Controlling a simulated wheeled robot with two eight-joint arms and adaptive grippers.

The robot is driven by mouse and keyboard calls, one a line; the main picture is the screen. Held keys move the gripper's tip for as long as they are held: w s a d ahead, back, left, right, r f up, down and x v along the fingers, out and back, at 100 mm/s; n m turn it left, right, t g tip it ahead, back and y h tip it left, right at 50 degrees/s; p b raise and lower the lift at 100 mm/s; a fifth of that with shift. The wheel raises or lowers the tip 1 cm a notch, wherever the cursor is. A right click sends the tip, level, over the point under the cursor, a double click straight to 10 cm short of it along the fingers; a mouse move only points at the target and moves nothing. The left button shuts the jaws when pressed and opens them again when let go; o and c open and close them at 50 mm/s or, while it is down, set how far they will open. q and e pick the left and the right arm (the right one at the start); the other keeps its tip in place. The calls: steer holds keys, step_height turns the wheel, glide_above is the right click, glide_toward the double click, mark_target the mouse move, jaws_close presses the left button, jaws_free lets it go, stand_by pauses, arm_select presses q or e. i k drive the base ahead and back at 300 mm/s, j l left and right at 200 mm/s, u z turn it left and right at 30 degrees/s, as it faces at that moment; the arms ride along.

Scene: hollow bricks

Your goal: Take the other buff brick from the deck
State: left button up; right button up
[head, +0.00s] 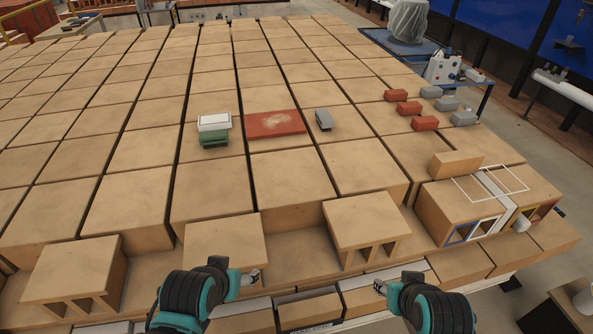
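One small buff brick (456,163) lies flat on the deck (290,195) of large tan hollow blocks, at the right. It sits beside a white rectangular outline (503,193). I see no second small buff brick. My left gripper (252,276) is low in the picture, in front of a protruding hollow block, apart from the buff brick. My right gripper (380,287) is at the front edge, below and left of the buff brick. Both grippers are small and partly hidden by my wrists, so their finger opening is unclear. I see no brick in either.
Small red bricks (409,108) and grey bricks (446,104) stand in rows at the back right. A red board (274,124), a green-and-white stack (214,130) and a grey block (323,120) lie mid-deck. Hollow blocks (366,225) jut up along the front edge.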

mark_target(443, 165)
steer(key=z, duration=1.2)
